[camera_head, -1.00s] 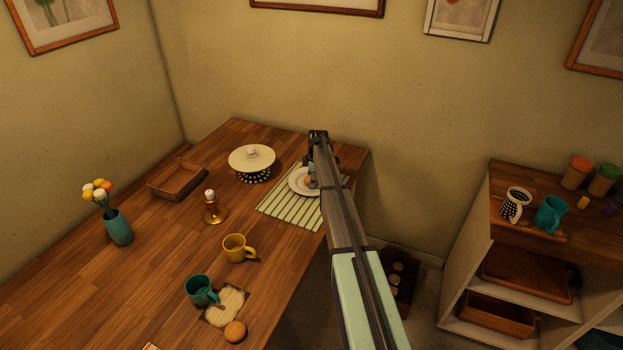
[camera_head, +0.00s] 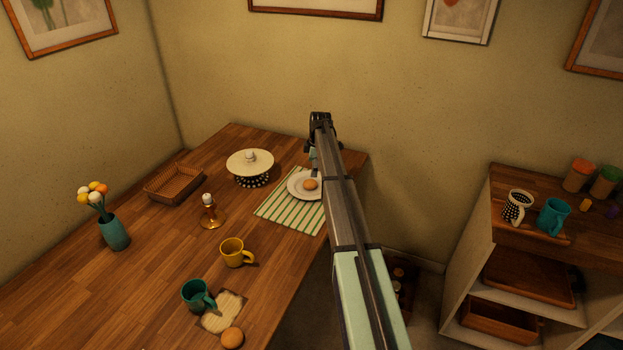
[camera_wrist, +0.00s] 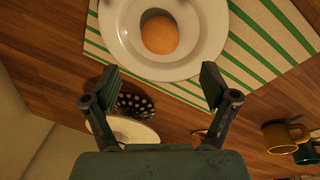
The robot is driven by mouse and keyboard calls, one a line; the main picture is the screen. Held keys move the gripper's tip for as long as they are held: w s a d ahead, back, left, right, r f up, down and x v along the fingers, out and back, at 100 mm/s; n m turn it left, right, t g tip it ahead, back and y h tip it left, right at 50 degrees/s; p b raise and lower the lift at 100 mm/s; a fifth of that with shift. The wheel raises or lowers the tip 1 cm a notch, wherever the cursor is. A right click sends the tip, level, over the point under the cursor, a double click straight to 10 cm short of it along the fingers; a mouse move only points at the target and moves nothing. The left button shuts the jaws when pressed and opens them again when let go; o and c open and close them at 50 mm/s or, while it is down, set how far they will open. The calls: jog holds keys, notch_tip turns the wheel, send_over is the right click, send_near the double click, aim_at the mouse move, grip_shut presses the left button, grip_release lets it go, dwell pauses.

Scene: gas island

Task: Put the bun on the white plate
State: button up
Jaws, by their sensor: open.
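A round golden bun (camera_head: 310,184) lies on the white plate (camera_head: 296,190) at the far right of the table. In the wrist view the bun (camera_wrist: 160,34) sits inside the rim of the plate (camera_wrist: 120,50). My gripper (camera_wrist: 160,82) is open and empty, its two fingers spread apart just off the plate's edge in that view. In the head view my arm hides most of my gripper (camera_head: 313,160), which is above the plate's far side. Another bun (camera_head: 232,338) lies at the table's near edge.
The plate stands on a green-striped mat (camera_head: 290,214). Shelves (camera_head: 520,260) stand at right.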

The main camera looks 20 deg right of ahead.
jog(key=shift+s+d+r, duration=0.1)
jog(key=shift+s+r, duration=0.05)
jog(key=shift+r, duration=0.6)
jog(key=shift+s+r, duration=0.1)
jog(key=shift+r, duration=0.65)
